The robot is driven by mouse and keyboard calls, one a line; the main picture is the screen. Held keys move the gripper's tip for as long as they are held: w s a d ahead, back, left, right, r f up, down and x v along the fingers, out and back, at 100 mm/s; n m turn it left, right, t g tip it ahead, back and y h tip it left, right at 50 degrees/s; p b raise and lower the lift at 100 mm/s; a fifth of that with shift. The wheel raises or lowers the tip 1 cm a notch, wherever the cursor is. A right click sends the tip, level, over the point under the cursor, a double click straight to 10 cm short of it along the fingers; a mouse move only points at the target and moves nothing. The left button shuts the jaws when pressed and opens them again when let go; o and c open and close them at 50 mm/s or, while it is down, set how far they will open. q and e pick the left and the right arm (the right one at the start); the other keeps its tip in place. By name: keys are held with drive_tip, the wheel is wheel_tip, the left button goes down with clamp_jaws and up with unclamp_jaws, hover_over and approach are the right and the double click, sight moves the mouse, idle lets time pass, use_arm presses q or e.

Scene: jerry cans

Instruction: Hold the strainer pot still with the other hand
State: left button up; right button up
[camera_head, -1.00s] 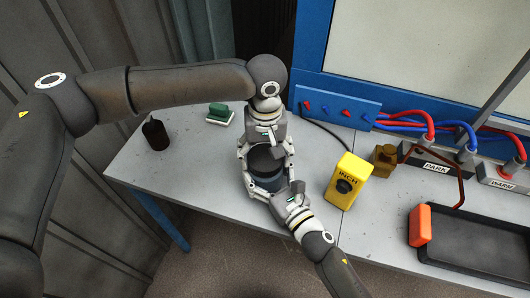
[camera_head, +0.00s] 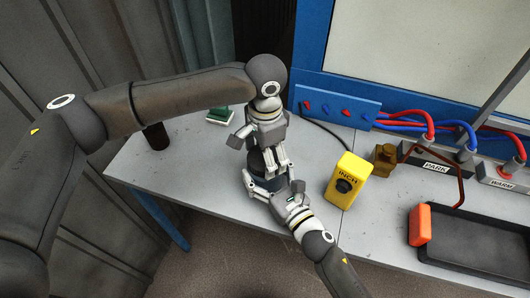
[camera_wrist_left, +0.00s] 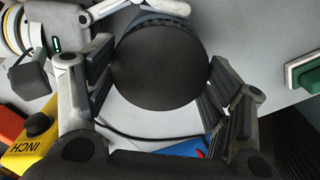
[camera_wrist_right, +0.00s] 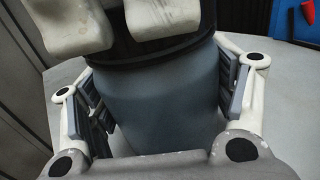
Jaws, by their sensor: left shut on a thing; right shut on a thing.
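The strainer pot (camera_head: 255,160) stands near the table's front edge, mostly hidden by my grippers in the head view. The right wrist view shows its blue-grey body (camera_wrist_right: 155,105), upright. My right gripper (camera_head: 268,188) is shut around this body, with one finger on each side. My left gripper (camera_head: 264,165) is above, shut on the pot's round black top (camera_wrist_left: 160,65), which fills the space between the fingers in the left wrist view. Parts of the left gripper also show over the pot in the right wrist view.
A yellow INCH button box (camera_head: 348,180) and a small brown container (camera_head: 385,160) stand to the right. A dark bottle (camera_head: 156,137) and a green-and-white block (camera_head: 219,116) are at the left.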

use_arm(q)
drive_tip(key=m, duration=1.1)
drive_tip(key=o, duration=1.1)
drive_tip(key=shift+r, duration=0.1)
drive_tip(key=shift+r, duration=2.15)
drive_tip(key=shift+c, duration=0.3)
